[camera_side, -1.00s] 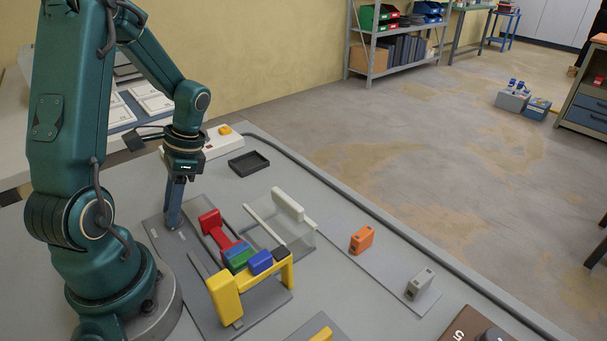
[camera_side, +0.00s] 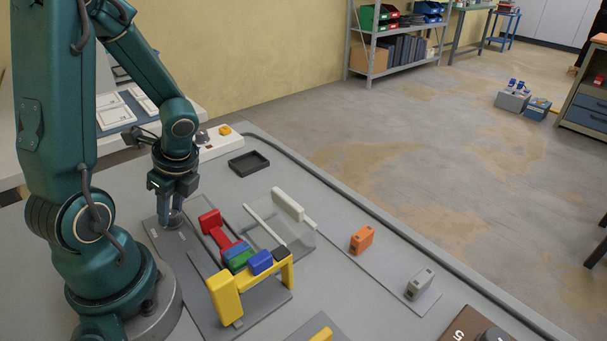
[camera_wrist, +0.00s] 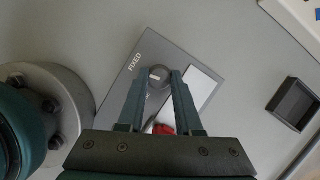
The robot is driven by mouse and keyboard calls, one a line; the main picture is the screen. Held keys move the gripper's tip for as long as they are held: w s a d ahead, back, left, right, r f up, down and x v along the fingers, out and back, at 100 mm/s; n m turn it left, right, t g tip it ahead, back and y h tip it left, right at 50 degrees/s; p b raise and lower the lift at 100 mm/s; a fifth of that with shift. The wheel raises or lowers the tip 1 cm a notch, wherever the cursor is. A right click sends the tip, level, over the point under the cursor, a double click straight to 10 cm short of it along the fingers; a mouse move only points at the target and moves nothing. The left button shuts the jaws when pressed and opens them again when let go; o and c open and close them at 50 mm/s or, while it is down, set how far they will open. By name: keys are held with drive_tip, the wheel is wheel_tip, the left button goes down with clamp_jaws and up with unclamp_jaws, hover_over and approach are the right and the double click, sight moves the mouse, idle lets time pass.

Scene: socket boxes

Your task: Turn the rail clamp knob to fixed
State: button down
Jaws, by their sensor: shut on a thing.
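The knob (camera_wrist: 157,76) is a dark round piece with a pale mark, on a grey plate (camera_wrist: 138,48) lettered FIXED near the plate's edge. The plate also shows in the side view (camera_side: 158,238). My gripper (camera_wrist: 160,76) points down over the plate and is shut on the knob, one finger on each side. In the side view my gripper (camera_side: 170,222) stands at the plate, left of the red block. The fingers hide part of the knob, and its exact pointing direction is hard to tell.
A red block (camera_side: 209,221) and a yellow-ended frame (camera_side: 225,298) with coloured blocks stand close to the right. A black tray (camera_side: 248,163) lies behind. Orange (camera_side: 362,239) and grey (camera_side: 419,284) sockets stand farther right.

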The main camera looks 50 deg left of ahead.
drive_tip(key=shift+m+t, duration=0.5)
drive_tip(key=shift+m, duration=0.7)
drive_tip(key=c, duration=0.6)
unclamp_jaws()
drive_tip(key=shift+v, duration=2.6)
